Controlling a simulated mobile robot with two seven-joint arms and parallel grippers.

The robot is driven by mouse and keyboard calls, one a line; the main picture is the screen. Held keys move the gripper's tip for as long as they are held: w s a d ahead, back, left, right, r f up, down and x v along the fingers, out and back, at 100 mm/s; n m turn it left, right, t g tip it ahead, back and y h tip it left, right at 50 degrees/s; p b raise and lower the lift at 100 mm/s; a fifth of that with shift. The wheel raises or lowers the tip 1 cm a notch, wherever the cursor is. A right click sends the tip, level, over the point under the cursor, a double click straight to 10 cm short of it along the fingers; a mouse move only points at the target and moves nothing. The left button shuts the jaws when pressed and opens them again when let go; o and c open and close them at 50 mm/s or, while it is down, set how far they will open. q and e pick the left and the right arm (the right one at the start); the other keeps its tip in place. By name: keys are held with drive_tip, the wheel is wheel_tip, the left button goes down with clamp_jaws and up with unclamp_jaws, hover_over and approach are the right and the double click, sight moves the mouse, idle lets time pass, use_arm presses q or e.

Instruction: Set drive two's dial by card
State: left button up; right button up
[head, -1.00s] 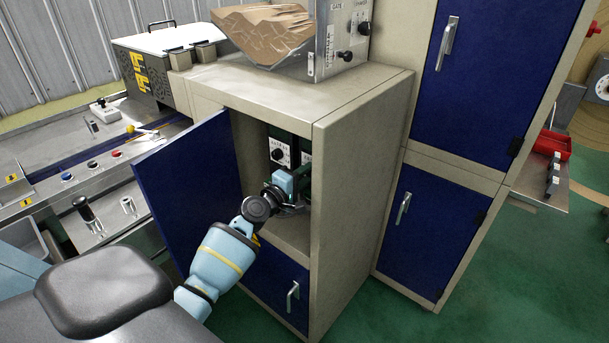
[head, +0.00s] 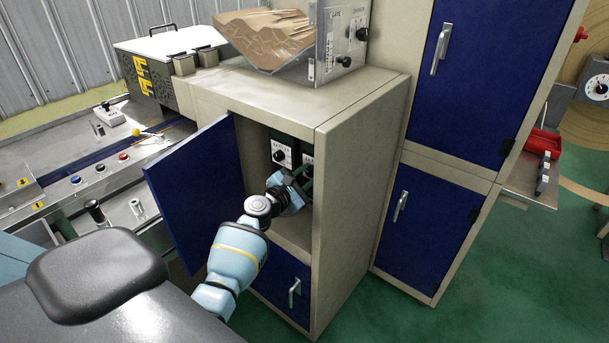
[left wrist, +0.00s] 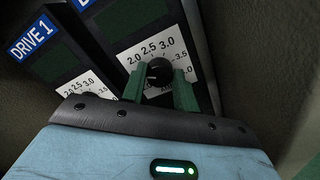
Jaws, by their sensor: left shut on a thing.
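Drive 1 (left wrist: 55,55), with its blue label, stands at the left in the left wrist view. Beside it is a second drive (left wrist: 130,20), its blue label cut off at the top. Its black dial knob (left wrist: 158,70) sits on a white scale plate marked 2.0, 2.5, 3.0, 3.5. My left gripper (left wrist: 158,84) is shut on this knob, a green finger at each side. The knob's exact setting is unclear. In the head view the left gripper (head: 300,180) is inside the open cabinet, partly hiding the right dial plate (head: 307,161); the left drive's dial (head: 282,154) shows clear.
The open blue door (head: 195,190) stands left of my arm. The cabinet's side wall (head: 360,190) is close on the right. A clear hopper with brown material (head: 265,40) stands on top. A bench (head: 100,165) with buttons is at the left.

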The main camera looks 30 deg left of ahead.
use_arm(q)
drive_tip(key=n, duration=0.2)
drive_tip(key=shift+r+n+p, duration=0.15)
drive_tip(key=shift+n+p, duration=0.15)
drive_tip(key=shift+p, duration=0.05)
drive_tip(key=shift+n, duration=0.4)
use_arm(e)
drive_tip(key=shift+w+d+r, duration=0.15)
drive_tip(key=shift+w+r, duration=0.45)
drive_tip(key=shift+r, duration=0.15)
use_arm(q)
drive_tip(key=o, duration=1)
drive_tip(key=shift+c, duration=0.2)
